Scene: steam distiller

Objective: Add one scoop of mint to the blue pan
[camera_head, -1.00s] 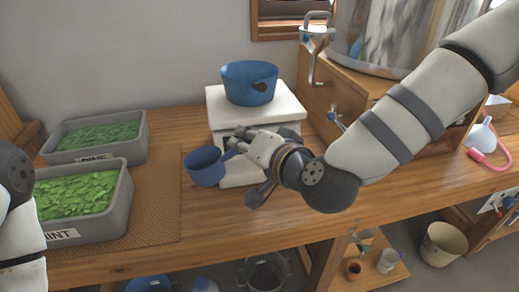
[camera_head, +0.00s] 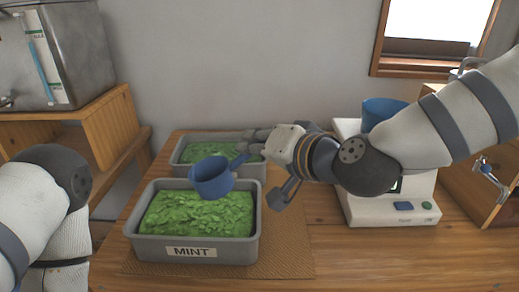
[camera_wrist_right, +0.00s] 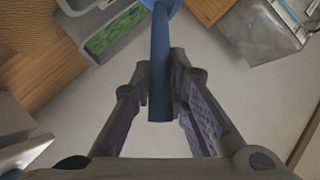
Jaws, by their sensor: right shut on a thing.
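The grey bin labelled MINT (camera_head: 190,252) stands on a woven mat and holds green leaves. A blue scoop (camera_head: 212,178) hangs in the air above the bin's back part. My right gripper (camera_head: 254,143) is shut on the scoop's handle. In the right wrist view the blue handle (camera_wrist_right: 160,60) lies between its fingers. No leaves show in the scoop, but its bottom is hidden. The blue pan (camera_head: 380,112) sits on the white scale (camera_head: 392,212) at the right, partly hidden by my right arm. My left arm shows at the left, but its gripper is out of view.
A second grey bin of green leaves (camera_head: 200,152) stands behind the mint bin, its label hidden. The woven mat (camera_head: 290,250) and wooden table (camera_head: 350,260) are bare right of the mint bin. A metal tank (camera_head: 80,60) stands on a wooden stand at the back left.

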